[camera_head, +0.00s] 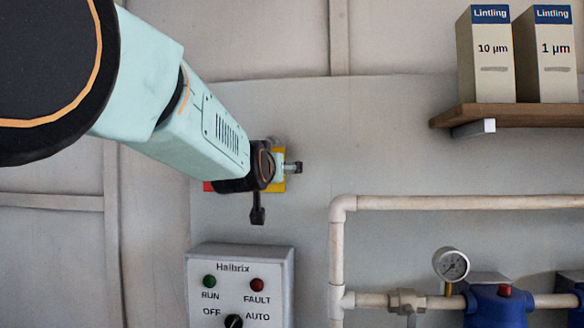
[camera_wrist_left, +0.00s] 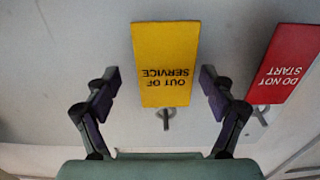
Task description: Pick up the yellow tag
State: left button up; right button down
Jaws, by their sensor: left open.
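The yellow tag (camera_wrist_left: 165,58) reads "OUT OF SERVICE", upside down in the left wrist view, and hangs flat against the pale wall by a metal peg (camera_wrist_left: 166,121). In the head view the yellow tag (camera_head: 279,185) is mostly hidden behind my left gripper (camera_head: 276,190). My left gripper (camera_wrist_left: 160,84) is open and empty, with one finger on each side of the tag's lettered part in the wrist view. Gaps show between both fingers and the tag's edges. My right gripper is in neither view.
A red "DO NOT START" tag (camera_wrist_left: 285,65) hangs on another peg close by. Below is a Halbrix control box (camera_head: 240,286). Pipes (camera_head: 450,202) with a gauge (camera_head: 450,264) run at right, under a shelf (camera_head: 510,115) with two Lintling boxes. The wall between is bare.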

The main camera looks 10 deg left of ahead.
pick_arm(q)
jog(key=shift+s+a+r, duration=0.2)
jog(key=shift+s+r, duration=0.1)
jog(key=shift+s, duration=0.35)
jog(key=shift+c, duration=1.4)
jog(key=shift+a, duration=0.2)
jog(key=shift+c, duration=0.7)
jog(key=shift+w+a+f, duration=0.2)
jog(key=shift+w+f, duration=0.1)
jog(key=shift+w, duration=0.2)
jog(key=c, duration=0.3)
jog(key=shift+w+d+f, duration=0.15)
jog(key=shift+w+d, duration=0.2)
jog(key=c, duration=0.3)
jog(key=shift+s+d+r, duration=0.15)
jog(key=shift+s+r, duration=0.05)
jog(key=shift+s, duration=0.2)
jog(key=shift+s+a+r+p, duration=0.3)
jog(key=shift+s+a+p, duration=0.05)
jog(key=shift+s, duration=0.1)
